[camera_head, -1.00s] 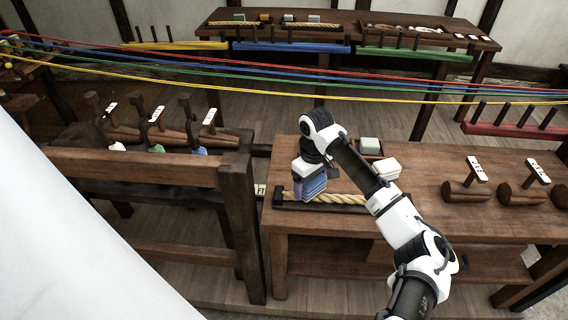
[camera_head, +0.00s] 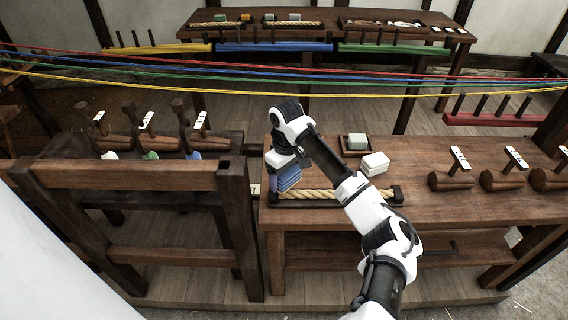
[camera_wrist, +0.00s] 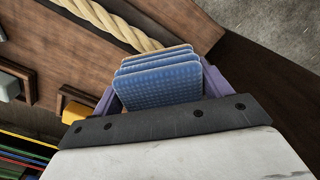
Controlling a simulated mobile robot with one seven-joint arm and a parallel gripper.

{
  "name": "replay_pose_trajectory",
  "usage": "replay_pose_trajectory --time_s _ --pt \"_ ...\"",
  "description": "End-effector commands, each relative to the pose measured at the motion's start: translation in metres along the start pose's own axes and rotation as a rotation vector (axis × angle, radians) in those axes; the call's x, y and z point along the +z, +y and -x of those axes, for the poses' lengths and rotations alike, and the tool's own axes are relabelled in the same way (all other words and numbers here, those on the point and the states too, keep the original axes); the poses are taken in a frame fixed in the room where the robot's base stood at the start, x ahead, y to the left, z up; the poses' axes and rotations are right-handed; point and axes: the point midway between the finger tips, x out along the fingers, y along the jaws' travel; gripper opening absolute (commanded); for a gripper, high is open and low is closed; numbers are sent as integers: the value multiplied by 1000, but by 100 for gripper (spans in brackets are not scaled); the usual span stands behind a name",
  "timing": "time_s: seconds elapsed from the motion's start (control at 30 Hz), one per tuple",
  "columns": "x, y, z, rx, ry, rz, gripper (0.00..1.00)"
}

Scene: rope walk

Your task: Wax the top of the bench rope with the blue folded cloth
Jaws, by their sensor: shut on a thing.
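The blue folded cloth (camera_head: 289,178) is held in my gripper (camera_head: 283,166), and hangs at the left end of the bench rope (camera_head: 325,195). In the wrist view the layered cloth (camera_wrist: 160,82) sits between the purple fingers of my gripper (camera_wrist: 160,90). The tan twisted rope lies in a dark holder (camera_head: 398,194) along the front of the bench (camera_head: 440,215). In the wrist view the rope (camera_wrist: 125,25) passes just beyond the cloth, and I cannot tell whether they touch. My forearm crosses the rope's right part in the head view.
Behind the rope are a tray (camera_head: 343,152) with a pale green block (camera_head: 357,142) and a white folded stack (camera_head: 375,163). Several wooden mallets (camera_head: 451,180) lie at the right. A wooden frame (camera_head: 236,230) stands close left. Coloured ropes (camera_head: 330,84) stretch across behind.

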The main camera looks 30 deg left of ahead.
Motion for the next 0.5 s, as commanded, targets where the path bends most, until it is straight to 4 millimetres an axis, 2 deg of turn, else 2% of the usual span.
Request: replay_pose_trajectory --time_s 0.3,0.5 --pt "-1 7 29 1 1 -3 59" --pt "0 9 40 -1 0 -4 59"
